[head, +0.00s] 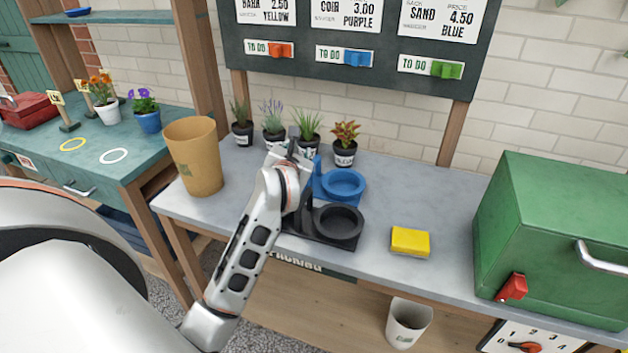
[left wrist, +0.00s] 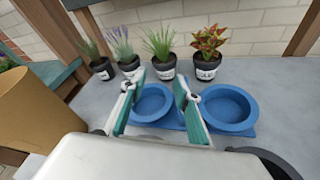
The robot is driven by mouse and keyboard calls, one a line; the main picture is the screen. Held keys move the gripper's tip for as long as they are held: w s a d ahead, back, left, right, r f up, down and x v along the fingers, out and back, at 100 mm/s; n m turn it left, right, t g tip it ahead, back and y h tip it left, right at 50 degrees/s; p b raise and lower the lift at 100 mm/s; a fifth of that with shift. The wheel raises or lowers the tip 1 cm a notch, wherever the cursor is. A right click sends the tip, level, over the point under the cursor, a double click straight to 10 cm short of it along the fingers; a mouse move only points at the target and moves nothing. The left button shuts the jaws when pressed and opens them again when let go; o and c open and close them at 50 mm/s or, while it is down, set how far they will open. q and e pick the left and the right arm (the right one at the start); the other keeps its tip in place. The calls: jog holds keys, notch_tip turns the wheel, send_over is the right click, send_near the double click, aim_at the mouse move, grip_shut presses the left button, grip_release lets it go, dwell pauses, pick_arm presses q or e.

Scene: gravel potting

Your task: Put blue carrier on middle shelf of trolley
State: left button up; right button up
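The blue carrier (head: 344,184) stands on the grey bench top, partly hidden behind my left arm in the head view. In the left wrist view its two round cups show, the right cup (left wrist: 228,108) fully and the left one (left wrist: 152,104) between my fingers. My left gripper (head: 290,150) is at the carrier's left part. The left wrist view shows its fingers (left wrist: 157,84) apart, over the carrier; I cannot tell whether they touch it or where its handle lies between them. My right gripper is not in view. No trolley can be made out.
A black carrier (head: 338,223) stands just in front. Several potted plants (head: 308,132) line the wall behind. A tan pot (head: 194,157) is left, a yellow sponge (head: 410,241) and green box (head: 552,232) right. The bench around the sponge is clear.

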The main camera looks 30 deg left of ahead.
aim_at(314, 160)
pick_arm(q)
jog(key=d+f+h, duration=0.3)
jog(key=f, duration=0.1)
jog(key=x, duration=0.7)
jog(key=shift+w+f, duration=0.15)
jog(key=shift+w, duration=0.1)
grip_shut()
